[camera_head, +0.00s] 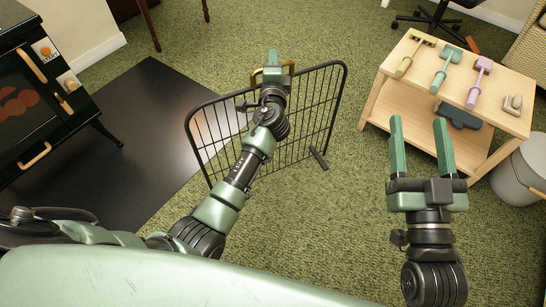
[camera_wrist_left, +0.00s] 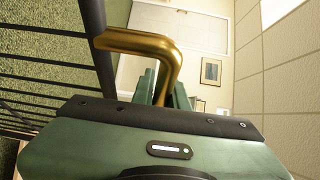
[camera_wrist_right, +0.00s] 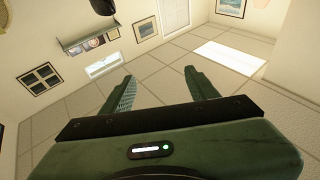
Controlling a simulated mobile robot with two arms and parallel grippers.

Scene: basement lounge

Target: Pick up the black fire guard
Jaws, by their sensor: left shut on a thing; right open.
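The black fire guard (camera_head: 312,108) is a barred metal frame in the middle of the head view. A foot bar shows near the carpet at its right. My left gripper (camera_head: 272,62) is at its top middle, shut on the brass handle (camera_head: 257,76). In the left wrist view the handle (camera_wrist_left: 140,42) runs down between the green fingers (camera_wrist_left: 165,92), with the dark bars at the left. I cannot tell whether the guard's feet touch the floor. My right gripper (camera_head: 422,130) is open and empty, right of the guard; its spread fingers also show in the right wrist view (camera_wrist_right: 160,88).
A black stove (camera_head: 55,110) with wooden knobs stands at the left beside a dark floor plate (camera_head: 120,135). A wooden table (camera_head: 450,75) with several toy-like tools stands at the right, near a grey bin (camera_head: 522,172). Green carpet (camera_head: 310,215) lies free in front.

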